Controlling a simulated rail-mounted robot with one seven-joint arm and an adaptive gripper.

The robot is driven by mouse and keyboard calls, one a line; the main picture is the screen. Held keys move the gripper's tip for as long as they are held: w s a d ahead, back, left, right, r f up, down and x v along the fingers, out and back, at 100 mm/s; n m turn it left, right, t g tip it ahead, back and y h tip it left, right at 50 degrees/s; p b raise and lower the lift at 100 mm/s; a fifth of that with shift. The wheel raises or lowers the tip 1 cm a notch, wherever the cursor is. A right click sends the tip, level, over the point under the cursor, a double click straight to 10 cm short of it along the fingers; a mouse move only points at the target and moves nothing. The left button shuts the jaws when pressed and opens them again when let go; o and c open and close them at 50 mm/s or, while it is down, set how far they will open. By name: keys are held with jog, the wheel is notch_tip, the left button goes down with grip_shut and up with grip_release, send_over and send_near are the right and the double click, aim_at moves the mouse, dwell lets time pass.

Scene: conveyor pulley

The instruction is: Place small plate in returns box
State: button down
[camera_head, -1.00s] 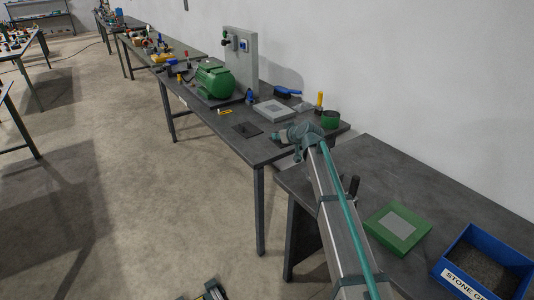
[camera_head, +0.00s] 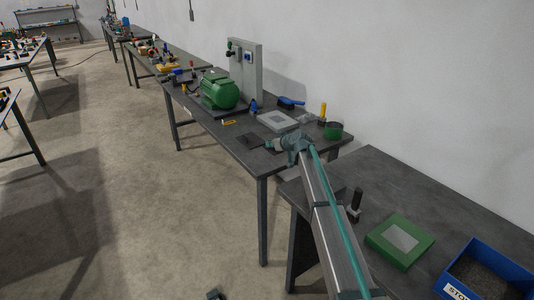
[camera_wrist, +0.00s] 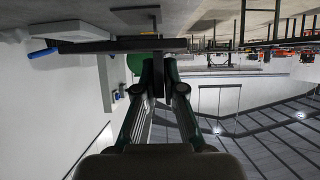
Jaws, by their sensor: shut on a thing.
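In the wrist view my gripper (camera_wrist: 160,88) is shut on a narrow dark piece (camera_wrist: 158,70), seen nearly edge-on between the fingertips. It fits the small plate, but its face is hidden. In the head view my arm reaches over the right end of the middle bench; the fingertips cannot be made out there. A flat dark square (camera_head: 252,141) lies on that bench, just left of my wrist. I cannot make out a box marked for returns.
The bench (camera_head: 206,122) carries a green motor (camera_head: 219,93), a grey upright panel (camera_head: 246,68), a light grey square block (camera_head: 278,121) and a green round container (camera_head: 333,131). The nearer bench holds a green square block (camera_head: 399,241) and a blue bin (camera_head: 491,272) of dark grains. Open floor lies left.

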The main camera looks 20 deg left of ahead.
aim_at(278, 153)
jog(key=w+a+f, duration=0.1)
jog(key=f, duration=0.1)
jog(key=w+a+f+p, duration=0.1)
jog(key=w+a+f, duration=0.1)
jog(key=w+a+f+p, duration=0.1)
jog(key=w+f, duration=0.1)
jog(key=shift+a+f, duration=0.15)
notch_tip(278, 153, down, 2)
jog(key=shift+f+p, duration=0.15)
jog(key=shift+p, duration=0.15)
jog(key=shift+f, duration=0.3)
jog(key=shift+f+b, duration=0.2)
jog(key=shift+b, duration=0.3)
jog(key=c, duration=1.7)
grip_release()
jog(key=o, duration=0.4)
jog(key=shift+r+p, duration=0.15)
jog(key=shift+p, duration=0.75)
jog(key=shift+o, duration=0.5)
jog(key=b+v, duration=0.3)
jog(key=v, duration=0.7)
jog(key=shift+s+b, duration=0.1)
jog(key=shift+b, duration=0.25)
jog(key=shift+s+r, duration=0.1)
jog(key=shift+r, duration=0.1)
